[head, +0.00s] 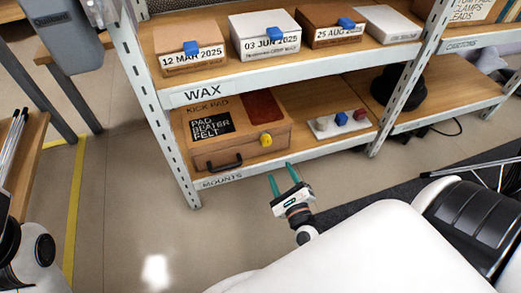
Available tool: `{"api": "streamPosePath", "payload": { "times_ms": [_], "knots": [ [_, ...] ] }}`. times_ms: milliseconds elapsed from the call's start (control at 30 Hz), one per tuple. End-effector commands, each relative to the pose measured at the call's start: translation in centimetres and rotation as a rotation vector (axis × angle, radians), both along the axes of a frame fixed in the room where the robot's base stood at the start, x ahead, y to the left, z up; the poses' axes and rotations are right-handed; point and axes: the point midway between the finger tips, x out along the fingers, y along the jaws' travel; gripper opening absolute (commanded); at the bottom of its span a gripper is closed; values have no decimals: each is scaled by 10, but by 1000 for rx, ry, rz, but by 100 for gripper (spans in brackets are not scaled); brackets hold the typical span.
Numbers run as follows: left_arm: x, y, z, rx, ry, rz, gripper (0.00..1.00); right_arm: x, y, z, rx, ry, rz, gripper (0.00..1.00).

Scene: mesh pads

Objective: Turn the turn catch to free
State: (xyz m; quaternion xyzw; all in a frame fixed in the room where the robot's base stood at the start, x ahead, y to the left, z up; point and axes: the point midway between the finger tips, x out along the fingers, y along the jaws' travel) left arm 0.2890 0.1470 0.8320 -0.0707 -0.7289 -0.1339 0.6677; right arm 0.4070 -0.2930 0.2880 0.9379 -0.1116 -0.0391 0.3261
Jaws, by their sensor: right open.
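The turn catch looks to be the small yellow knob (266,141) on the front of a wooden case (225,143), near its right end. The case sits on the lower shelf, with a dark handle (218,162) below and left of the knob. The knob is too small to tell which way it is turned. My right gripper (280,171) has two teal fingers, apart and empty. It is in front of the lower shelf, below the knob in the picture and not touching it. My left gripper is not in view.
The upper shelf holds several dated boxes (265,36). A pale plate with small coloured knobs (340,123) lies right of the case. The shelf's metal front edge (290,160) and upright post (160,105) are close by. Bare floor (130,220) is open at left.

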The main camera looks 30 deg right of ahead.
Motion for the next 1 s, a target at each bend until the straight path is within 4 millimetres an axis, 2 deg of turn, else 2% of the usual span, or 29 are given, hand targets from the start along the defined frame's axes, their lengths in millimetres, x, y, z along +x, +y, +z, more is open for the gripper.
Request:
{"api": "streamPosePath", "payload": {
  "times_ms": [167,400,600,800,1000],
  "knots": [
    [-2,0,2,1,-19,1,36,27,-6,1,-2,-6,0,52],
    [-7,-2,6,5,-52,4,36,74,-17,0,-4,-4,0,52],
    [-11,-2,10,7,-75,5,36,102,-24,0,-4,-1,0,52],
    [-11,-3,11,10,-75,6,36,112,-27,1,-5,0,1,52],
    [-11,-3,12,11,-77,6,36,113,-27,1,-5,1,1,52]
  ]
}}
